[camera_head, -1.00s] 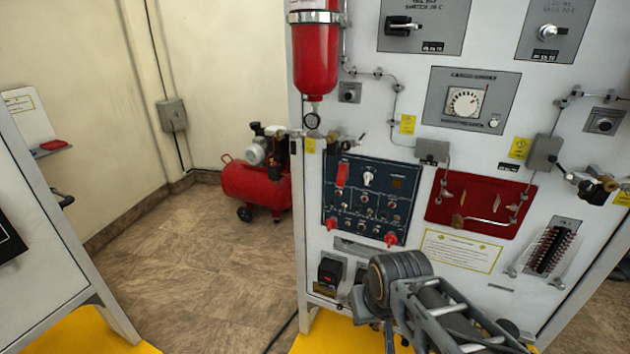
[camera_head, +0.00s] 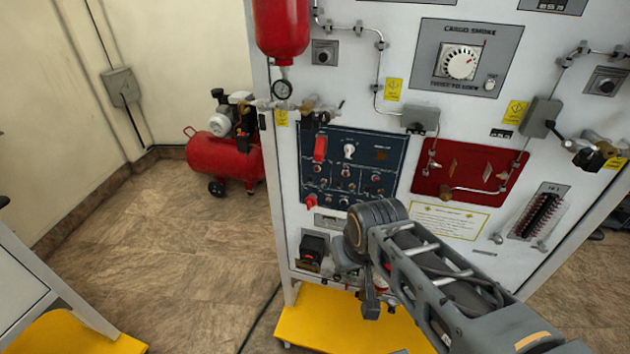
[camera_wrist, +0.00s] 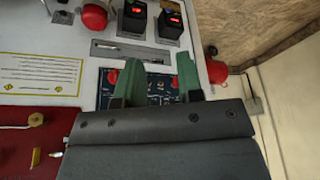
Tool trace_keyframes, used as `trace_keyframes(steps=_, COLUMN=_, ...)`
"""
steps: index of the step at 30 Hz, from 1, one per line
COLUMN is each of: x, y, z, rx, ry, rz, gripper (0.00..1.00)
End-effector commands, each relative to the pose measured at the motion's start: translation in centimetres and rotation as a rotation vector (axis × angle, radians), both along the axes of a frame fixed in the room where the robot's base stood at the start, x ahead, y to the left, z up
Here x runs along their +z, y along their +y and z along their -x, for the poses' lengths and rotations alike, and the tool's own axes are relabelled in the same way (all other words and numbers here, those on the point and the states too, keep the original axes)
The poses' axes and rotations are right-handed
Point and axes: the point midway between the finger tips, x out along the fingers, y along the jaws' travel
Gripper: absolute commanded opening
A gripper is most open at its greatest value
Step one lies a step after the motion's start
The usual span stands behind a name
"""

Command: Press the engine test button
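The dark blue control panel (camera_head: 385,142) with rows of small knobs, switches and red covers is on the white trainer board. I cannot tell which control on it, if any, is the engine test button; labels are too small to read. My arm covers the panel's lower right part. In the wrist view, turned upside down, part of the blue panel (camera_wrist: 157,88) shows between and behind the fingers. My gripper (camera_wrist: 159,75) has its two green fingers apart, with nothing held. It appears apart from the panel. In the head view my gripper (camera_head: 373,292) hangs low before the board.
A red panel (camera_head: 470,172) and a cargo smoke dial (camera_head: 460,62) are to the right. A red cylinder (camera_head: 283,30) hangs at upper left. A box with a red display (camera_head: 313,250) is below. Yellow platform (camera_head: 330,318) juts out at the base. A red compressor (camera_head: 228,160) stands on open floor.

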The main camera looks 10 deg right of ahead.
Motion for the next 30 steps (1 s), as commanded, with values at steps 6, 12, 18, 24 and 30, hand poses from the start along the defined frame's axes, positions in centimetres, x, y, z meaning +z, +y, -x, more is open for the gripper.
trace_keyframes(steps=6, x=-0.01, y=0.0, z=0.0, rx=0.0, ry=0.0, rz=0.0, gripper=0.13)
trace_keyframes(steps=12, x=-0.01, y=0.0, z=-0.01, rx=0.0, ry=0.0, rz=0.0, gripper=0.0)
trace_keyframes(steps=18, x=-0.01, y=0.0, z=-0.01, rx=0.0, ry=0.0, rz=0.0, gripper=0.0)
trace_keyframes(steps=24, x=-0.01, y=0.0, z=0.0, rx=0.0, ry=0.0, rz=0.0, gripper=0.0)
trace_keyframes(steps=30, x=-0.01, y=0.0, z=0.0, rx=0.0, ry=0.0, rz=0.0, gripper=0.0)
